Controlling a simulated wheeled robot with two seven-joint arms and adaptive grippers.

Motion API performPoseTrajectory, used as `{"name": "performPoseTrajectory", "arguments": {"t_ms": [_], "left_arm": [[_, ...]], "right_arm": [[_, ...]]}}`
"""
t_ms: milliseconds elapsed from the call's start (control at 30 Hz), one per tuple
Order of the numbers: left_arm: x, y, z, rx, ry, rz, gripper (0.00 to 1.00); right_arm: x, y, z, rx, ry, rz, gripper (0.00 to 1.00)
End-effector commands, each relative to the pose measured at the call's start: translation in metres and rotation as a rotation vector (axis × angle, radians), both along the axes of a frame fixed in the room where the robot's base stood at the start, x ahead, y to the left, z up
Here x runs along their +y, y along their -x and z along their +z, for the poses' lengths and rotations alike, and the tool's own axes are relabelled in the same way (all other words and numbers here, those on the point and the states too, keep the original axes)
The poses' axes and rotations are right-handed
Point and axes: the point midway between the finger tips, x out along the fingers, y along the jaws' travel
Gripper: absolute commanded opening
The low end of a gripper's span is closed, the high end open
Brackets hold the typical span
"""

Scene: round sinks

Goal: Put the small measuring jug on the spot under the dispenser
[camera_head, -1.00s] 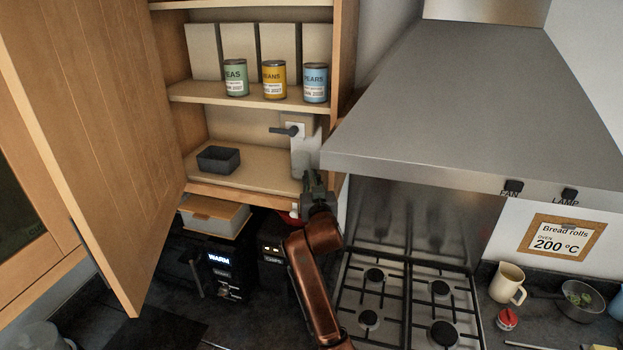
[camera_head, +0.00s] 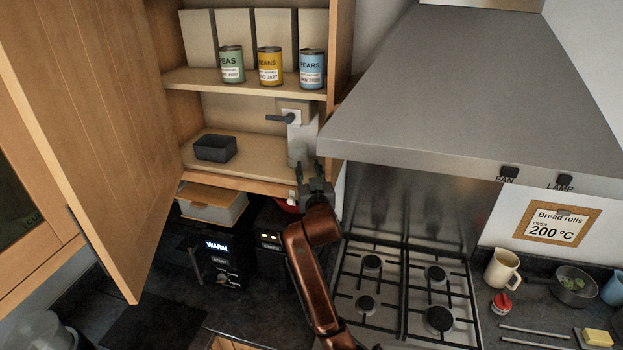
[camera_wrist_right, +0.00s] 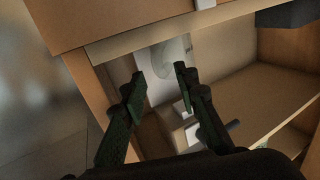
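No measuring jug can be made out for certain. A pale grey upright object (camera_head: 300,147) stands at the right side of the open cupboard, below a white fitting (camera_head: 292,117) with a dark lever (camera_head: 278,118). I cannot tell whether these are jug and dispenser. My right gripper (camera_head: 314,180) is at the cupboard's lower right front edge, just in front of the pale object. In the right wrist view, the gripper's fingers (camera_wrist_right: 160,75) are apart, with a pale panel with a rounded grey shape (camera_wrist_right: 165,65) behind the gap. My left gripper is not in view.
A black tray (camera_head: 215,147) sits on the cupboard floor. Several cans, such as the pears can (camera_head: 312,69), stand on the shelf above. The open door (camera_head: 100,130) bounds the left, the hood (camera_head: 450,110) the right. A hob (camera_head: 405,285) and a cream mug (camera_head: 502,269) are below.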

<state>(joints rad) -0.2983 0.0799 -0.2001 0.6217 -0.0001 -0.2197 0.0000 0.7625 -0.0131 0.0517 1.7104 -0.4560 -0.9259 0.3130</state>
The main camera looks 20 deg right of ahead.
Motion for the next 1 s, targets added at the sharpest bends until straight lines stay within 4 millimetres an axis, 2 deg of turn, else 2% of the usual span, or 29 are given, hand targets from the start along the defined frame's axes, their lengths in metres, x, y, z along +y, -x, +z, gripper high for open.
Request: {"name": "performPoseTrajectory", "arguments": {"t_ms": [300, 500, 700, 1000], "left_arm": [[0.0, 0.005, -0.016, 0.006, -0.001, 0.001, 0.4], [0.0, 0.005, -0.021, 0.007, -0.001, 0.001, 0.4], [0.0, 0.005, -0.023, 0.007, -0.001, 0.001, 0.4], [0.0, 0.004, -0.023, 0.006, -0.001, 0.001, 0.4]], "right_arm": [[0.012, 0.062, -0.002, -0.003, -0.001, 0.001, 0.28], [0.018, 0.094, -0.002, -0.001, -0.001, 0.002, 0.28], [0.02, 0.108, -0.001, 0.0, -0.001, 0.0, 0.28], [0.02, 0.109, 0.0, 0.0, 0.0, 0.0, 0.28]]}}
